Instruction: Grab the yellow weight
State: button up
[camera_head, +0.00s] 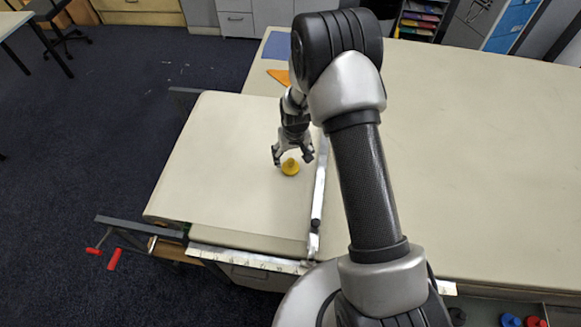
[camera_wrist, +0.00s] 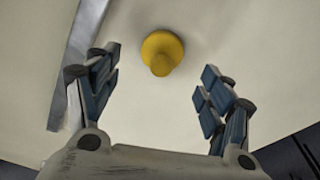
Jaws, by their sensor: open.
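The yellow weight (camera_head: 290,167) stands on the cream cloth table, a small round piece with a knob on top. In the wrist view the yellow weight (camera_wrist: 161,54) is beyond the fingertips, near the top centre, between the lines of the two fingers. My gripper (camera_head: 293,157) is open and empty, just above and behind the weight in the head view. In the wrist view my gripper (camera_wrist: 160,75) shows both fingers spread wide, and neither visibly touches the weight.
A metal bar (camera_head: 318,190) runs along the table just right of the weight. An orange piece (camera_head: 279,76) and a blue sheet (camera_head: 277,45) lie further back. Red clamp handles (camera_head: 114,259) stick out at the front left. The cloth left of the weight is clear.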

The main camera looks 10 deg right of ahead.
aim_at(291, 161)
jog(key=f, duration=0.4)
jog(key=w+f, duration=0.1)
jog(key=f, duration=0.1)
jog(key=shift+a+f, duration=0.15)
jog(key=shift+f, duration=0.15)
jog(key=shift+c, duration=0.5)
jog(key=c, duration=1.3)
jog(key=shift+w, duration=0.1)
jog(key=shift+c, duration=0.7)
jog(key=shift+r, duration=0.1)
